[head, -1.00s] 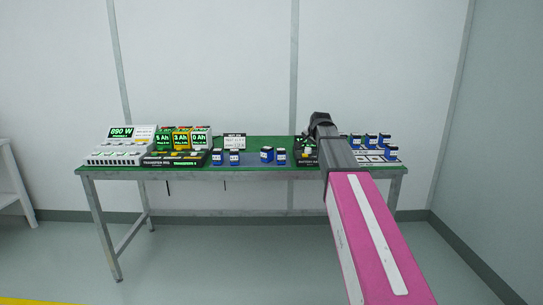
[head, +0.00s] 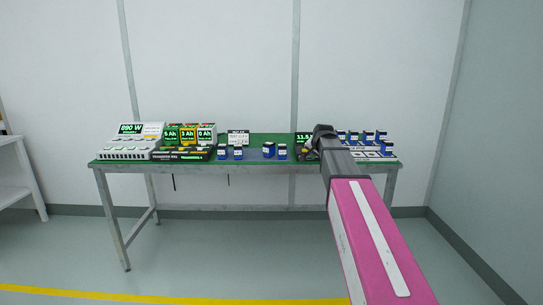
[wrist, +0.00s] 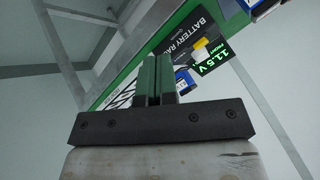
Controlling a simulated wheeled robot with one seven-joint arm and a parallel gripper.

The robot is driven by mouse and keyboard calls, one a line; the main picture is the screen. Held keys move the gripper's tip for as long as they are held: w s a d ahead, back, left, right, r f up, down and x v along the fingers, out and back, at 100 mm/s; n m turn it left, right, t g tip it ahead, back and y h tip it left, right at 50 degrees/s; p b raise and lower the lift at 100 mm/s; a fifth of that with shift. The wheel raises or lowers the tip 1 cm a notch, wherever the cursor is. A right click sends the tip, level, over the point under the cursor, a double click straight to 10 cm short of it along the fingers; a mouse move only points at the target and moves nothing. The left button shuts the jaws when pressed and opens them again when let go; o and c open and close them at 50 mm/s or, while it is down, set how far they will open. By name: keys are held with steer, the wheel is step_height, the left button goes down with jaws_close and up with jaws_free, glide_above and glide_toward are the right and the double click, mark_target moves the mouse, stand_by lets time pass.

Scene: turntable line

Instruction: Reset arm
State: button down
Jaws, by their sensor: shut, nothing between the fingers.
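My arm, pink with a grey end, reaches forward from the lower right in the head view. In the head view the gripper end is hidden behind my own wrist, in front of the right part of the green table (head: 258,144). Past the fingers in the wrist view are a black box labelled as a battery rack (wrist: 192,45) and a green display (wrist: 213,57) reading 11.5 V. A blue battery (wrist: 184,80) is partly hidden behind the fingers.
A white charger (head: 125,155) with a green display stands at the table's left, beside coloured boxes (head: 188,135). Several blue batteries (head: 268,150) stand in the middle and at the right. A white shelf (head: 18,190) is at far left. The floor before the table is clear.

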steer(key=s+f+n+g, duration=0.7)
steer(key=s+f+g, duration=0.1)
steer(key=s+f, duration=2.4)
steer(key=shift+s+a+f+h, duration=0.25)
steer(key=shift+s+h, duration=0.15)
steer(key=shift+s, duration=0.85)
